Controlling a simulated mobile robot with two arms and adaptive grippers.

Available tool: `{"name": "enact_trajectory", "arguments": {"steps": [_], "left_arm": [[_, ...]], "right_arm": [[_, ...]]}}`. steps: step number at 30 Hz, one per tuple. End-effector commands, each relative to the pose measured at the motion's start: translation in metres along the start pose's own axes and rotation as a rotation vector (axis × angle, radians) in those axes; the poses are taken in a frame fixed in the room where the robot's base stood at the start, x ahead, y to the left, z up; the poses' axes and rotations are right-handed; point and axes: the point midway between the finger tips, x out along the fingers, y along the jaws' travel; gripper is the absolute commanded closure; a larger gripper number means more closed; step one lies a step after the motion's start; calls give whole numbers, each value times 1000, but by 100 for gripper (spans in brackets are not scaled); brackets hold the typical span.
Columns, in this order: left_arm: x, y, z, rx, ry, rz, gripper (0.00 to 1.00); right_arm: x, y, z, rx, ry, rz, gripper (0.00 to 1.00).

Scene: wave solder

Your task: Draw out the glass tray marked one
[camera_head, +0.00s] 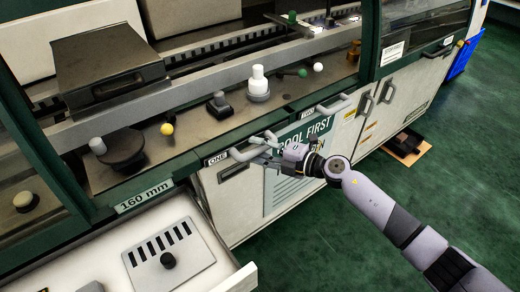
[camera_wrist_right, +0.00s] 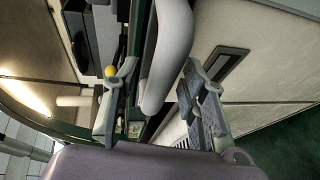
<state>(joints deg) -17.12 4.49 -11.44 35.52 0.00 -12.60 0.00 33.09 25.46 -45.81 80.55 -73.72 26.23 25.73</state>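The glass tray marked one shows only as a closed front with a small "ONE" label (camera_head: 217,158) and a pale bar handle (camera_head: 243,154) under the machine's front edge. The tray's inside is hidden. My right gripper (camera_head: 264,146) is at this handle. In the right wrist view the white handle (camera_wrist_right: 168,60) runs between the two spread fingers of my right gripper (camera_wrist_right: 160,100), with a gap visible on the right finger's side. I cannot tell whether either finger touches it. My left gripper is not in view.
A second handle (camera_head: 334,105) sits to the right by a similar label. A drawer (camera_head: 205,232) marked "160 mm" stands open at lower left. Cabinet doors with handles (camera_head: 388,92) are further right. The green floor (camera_head: 330,225) is largely clear; a small board (camera_head: 408,148) lies there.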

Motion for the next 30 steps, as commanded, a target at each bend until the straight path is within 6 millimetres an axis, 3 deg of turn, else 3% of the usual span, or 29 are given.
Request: {"name": "enact_trajectory", "arguments": {"steps": [19, 30], "left_arm": [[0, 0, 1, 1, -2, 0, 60], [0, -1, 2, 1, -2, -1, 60]], "right_arm": [[0, 0, 0, 1, 0, 0, 100], [0, 0, 0, 2, 0, 0, 100]]}}
